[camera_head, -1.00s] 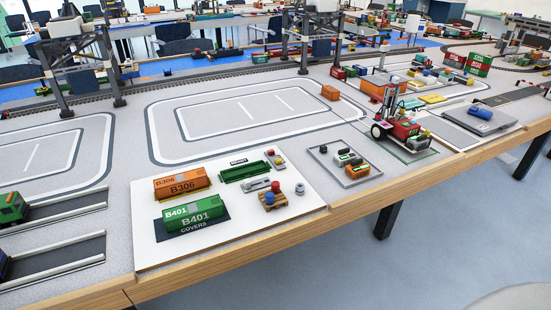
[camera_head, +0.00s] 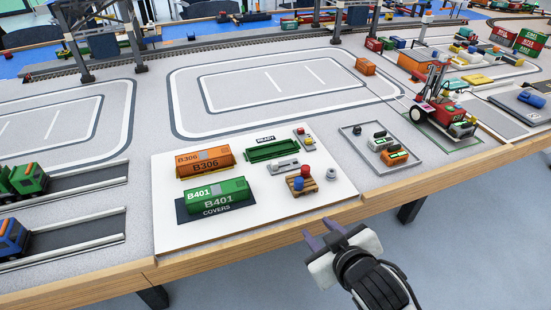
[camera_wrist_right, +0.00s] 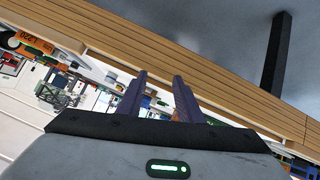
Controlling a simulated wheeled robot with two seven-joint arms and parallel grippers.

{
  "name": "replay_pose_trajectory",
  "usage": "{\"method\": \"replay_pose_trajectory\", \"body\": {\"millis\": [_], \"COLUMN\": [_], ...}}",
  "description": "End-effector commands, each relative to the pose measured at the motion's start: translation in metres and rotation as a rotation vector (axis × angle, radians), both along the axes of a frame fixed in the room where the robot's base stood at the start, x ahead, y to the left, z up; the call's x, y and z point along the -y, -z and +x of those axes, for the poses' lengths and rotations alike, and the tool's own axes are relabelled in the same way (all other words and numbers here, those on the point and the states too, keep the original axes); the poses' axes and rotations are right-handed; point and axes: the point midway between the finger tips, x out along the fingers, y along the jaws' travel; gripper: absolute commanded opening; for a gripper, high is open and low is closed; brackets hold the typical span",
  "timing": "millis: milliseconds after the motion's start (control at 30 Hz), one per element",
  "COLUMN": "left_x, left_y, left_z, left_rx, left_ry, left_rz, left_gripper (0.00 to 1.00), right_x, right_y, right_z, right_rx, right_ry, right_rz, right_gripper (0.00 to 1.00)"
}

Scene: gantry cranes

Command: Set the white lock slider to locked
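A small grey plate with a whitish slider (camera_head: 283,166) lies on the white board (camera_head: 180,234) in the head view; its lock setting is too small to read. My right gripper (camera_head: 324,233) is beyond the table's front edge, below and right of the slider and apart from it. Its two purple fingers are spread with nothing between them; they also show in the wrist view (camera_wrist_right: 160,78). I cannot make out the slider in the wrist view. My left gripper is not in view.
Around the slider are a green open tray (camera_head: 271,150), a small pallet (camera_head: 302,186) with red and blue pieces, a button plate (camera_head: 305,138), a grey ring (camera_head: 331,174), and orange (camera_head: 205,161) and green (camera_head: 217,195) covers. The wooden table edge (camera_head: 250,232) lies between gripper and board.

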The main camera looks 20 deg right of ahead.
Motion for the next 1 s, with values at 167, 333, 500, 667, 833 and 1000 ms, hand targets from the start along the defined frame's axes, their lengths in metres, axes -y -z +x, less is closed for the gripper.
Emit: {"method": "replay_pose_trajectory", "body": {"millis": [167, 333, 500, 667, 833, 1000], "left_x": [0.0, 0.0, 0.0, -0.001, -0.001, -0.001], "left_y": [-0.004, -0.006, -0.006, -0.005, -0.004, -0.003], "left_z": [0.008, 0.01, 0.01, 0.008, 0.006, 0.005], "left_rx": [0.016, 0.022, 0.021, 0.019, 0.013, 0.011], "left_ry": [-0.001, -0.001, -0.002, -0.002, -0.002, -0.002], "left_rz": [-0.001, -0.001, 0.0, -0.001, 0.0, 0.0], "left_gripper": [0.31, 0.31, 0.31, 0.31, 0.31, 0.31], "right_x": [-0.013, -0.056, -0.161, -0.259, -0.268, -0.168], "right_y": [-0.075, -0.172, -0.274, -0.271, -0.179, -0.119], "right_z": [0.062, 0.107, 0.109, 0.078, 0.086, 0.139], "right_rx": [0.305, 0.684, 1.156, 1.403, 1.212, 0.595], "right_ry": [-0.067, -0.226, -0.61, -1.164, -1.804, -2.2], "right_rz": [-0.103, -0.242, -0.495, -0.837, -1.278, -1.634], "right_gripper": [0.33, 0.33, 0.33, 0.33, 0.33, 0.33]}}
